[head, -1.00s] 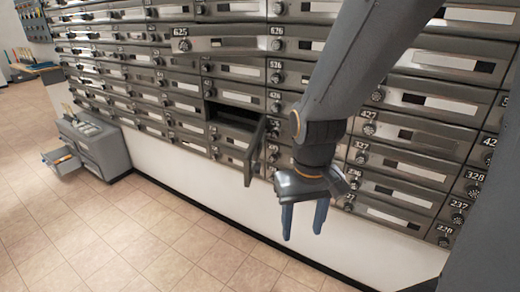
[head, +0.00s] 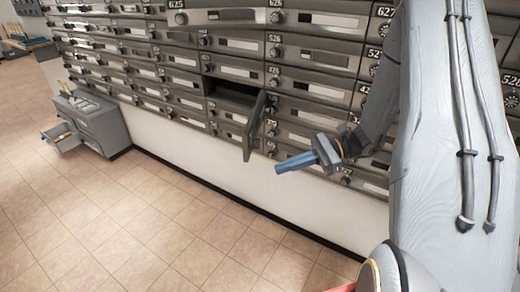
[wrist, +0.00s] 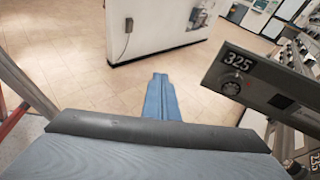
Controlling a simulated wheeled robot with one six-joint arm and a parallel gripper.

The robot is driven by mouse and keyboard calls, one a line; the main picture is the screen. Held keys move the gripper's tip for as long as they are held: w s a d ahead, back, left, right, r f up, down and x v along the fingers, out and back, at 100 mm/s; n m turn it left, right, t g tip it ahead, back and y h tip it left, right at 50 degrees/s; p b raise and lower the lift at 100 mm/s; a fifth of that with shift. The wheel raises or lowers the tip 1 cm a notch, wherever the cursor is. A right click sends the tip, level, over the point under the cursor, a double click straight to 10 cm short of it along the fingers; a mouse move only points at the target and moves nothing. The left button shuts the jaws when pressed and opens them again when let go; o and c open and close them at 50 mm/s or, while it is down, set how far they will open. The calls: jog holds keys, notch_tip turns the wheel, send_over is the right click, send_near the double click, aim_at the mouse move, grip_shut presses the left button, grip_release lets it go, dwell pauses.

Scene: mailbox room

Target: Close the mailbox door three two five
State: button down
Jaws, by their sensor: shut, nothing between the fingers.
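In the head view, an open mailbox door (head: 254,126) swings out from its dark compartment (head: 234,96) in the wall of boxes. Its hinge side is at the right of the opening. In the wrist view the door (wrist: 268,88) shows the number 325, with a round lock and a dark slot, at the right. My gripper (head: 280,168) is shut and empty, its blue fingers pointing left in the head view. It is in front of the wall, lower right of the open door and apart from it. The fingers (wrist: 161,80) show at the centre of the wrist view.
Another door, 625, (head: 222,17) stands ajar higher up. A grey cabinet (head: 100,122) with an open drawer (head: 62,138) stands at the left. The tiled floor (head: 150,220) before the wall is clear.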

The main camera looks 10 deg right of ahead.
aim_at(249, 149)
jog(key=w+d+f+m+t+y, duration=0.1)
jog(key=w+d+m+t+y, duration=0.1)
jog(key=w+d+m+t, duration=0.5)
jog(key=w+a+p, duration=0.1)
jog(key=a, duration=0.2)
jog(key=w+a+n+p, duration=0.1)
jog(key=a, duration=0.3)
jog(key=w+a+n+g+p, duration=0.1)
jog(key=a+p, duration=0.1)
jog(key=a, duration=0.2)
jog(key=shift+w+a, duration=0.25)
jog(key=shift+w, duration=0.1)
jog(key=shift+w+a, duration=0.2)
jog(key=shift+a, duration=0.15)
jog(key=shift+a, duration=0.1)
